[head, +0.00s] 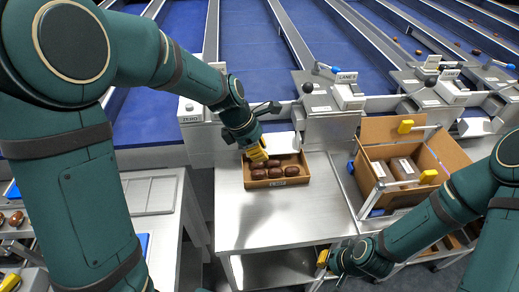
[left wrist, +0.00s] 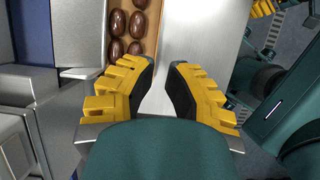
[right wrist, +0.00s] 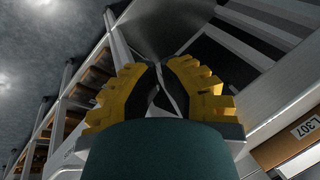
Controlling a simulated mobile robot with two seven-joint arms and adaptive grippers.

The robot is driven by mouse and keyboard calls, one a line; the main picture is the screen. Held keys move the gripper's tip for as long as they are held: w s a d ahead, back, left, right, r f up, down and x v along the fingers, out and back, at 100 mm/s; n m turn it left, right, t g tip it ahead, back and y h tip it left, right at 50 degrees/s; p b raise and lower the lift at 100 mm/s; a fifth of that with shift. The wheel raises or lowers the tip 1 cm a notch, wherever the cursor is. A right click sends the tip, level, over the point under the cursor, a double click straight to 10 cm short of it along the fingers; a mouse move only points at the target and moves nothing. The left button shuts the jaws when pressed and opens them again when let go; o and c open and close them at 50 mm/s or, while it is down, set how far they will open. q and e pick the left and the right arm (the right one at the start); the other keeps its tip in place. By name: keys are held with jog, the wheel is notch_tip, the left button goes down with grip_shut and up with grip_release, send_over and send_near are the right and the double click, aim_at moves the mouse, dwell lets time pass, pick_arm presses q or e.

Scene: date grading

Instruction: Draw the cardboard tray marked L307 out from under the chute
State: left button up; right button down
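The cardboard tray (head: 248,183) lies on the steel table below the chute (head: 299,118), with several dark brown dates in it. A small white label is on its near wall; L307 reads on a brown wall (right wrist: 285,150) at the lower right of the right wrist view. My left gripper (head: 257,150) is above the tray's far left part. In the left wrist view it is open and empty (left wrist: 155,65), with the tray's rim (left wrist: 152,42) beyond its fingertips. My right gripper (head: 322,260) is low by the table's near right edge; its fingers (right wrist: 159,66) are apart and empty.
The steel table (head: 270,225) is bare in front of the tray. An open carton (head: 440,150) holding packages stands to the right on a stand. A grey side table (head: 155,195) is on the left. Blue sorting lanes (head: 250,50) run behind.

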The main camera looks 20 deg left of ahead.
pick_arm(q)
jog(key=b+x, duration=0.4)
jog(key=x, duration=0.9)
jog(key=shift+d+f, duration=0.1)
jog(key=shift+f, duration=0.3)
grip_shut()
